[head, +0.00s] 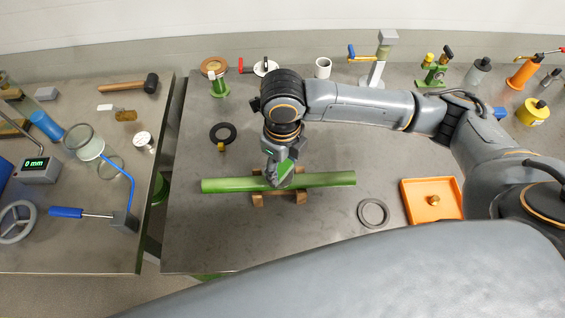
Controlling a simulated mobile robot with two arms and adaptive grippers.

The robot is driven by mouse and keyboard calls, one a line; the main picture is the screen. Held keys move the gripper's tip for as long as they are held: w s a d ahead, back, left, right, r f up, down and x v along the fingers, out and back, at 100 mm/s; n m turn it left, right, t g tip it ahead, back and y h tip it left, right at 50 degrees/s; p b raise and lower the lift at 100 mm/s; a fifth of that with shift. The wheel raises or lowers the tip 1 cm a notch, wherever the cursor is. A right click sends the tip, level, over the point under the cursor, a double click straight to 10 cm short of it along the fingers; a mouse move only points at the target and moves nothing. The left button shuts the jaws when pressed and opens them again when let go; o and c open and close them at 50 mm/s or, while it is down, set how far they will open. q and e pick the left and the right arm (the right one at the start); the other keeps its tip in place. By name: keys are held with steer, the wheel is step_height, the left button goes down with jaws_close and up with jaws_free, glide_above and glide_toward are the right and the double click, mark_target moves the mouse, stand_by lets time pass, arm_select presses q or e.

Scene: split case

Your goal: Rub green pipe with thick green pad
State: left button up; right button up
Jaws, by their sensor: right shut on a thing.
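A green pipe (325,179) lies level, left to right, across wooden supports (258,200) on the grey bench. My left gripper is not in the picture.
An orange tray (416,215) and a grey ring (373,213) lie right of the pipe. A black ring (222,133) lies behind it. Several fittings stand along the bench's back. A gap parts this bench from the left table (70,245).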

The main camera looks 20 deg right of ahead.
steer(key=shift+f, duration=0.1)
steer(key=shift+f, duration=0.5)
stand_by(0.3)
steer(key=shift+s+a+r+p, duration=0.15)
steer(key=shift+s+a+p, duration=0.1)
steer(key=shift+a+p, duration=0.1)
steer(key=shift+s+a, duration=0.15)
steer(key=shift+w+d+f, duration=0.2)
steer(key=shift+w+d, duration=0.5)
steer(key=shift+d, duration=0.3)
steer(key=shift+s+a, duration=0.1)
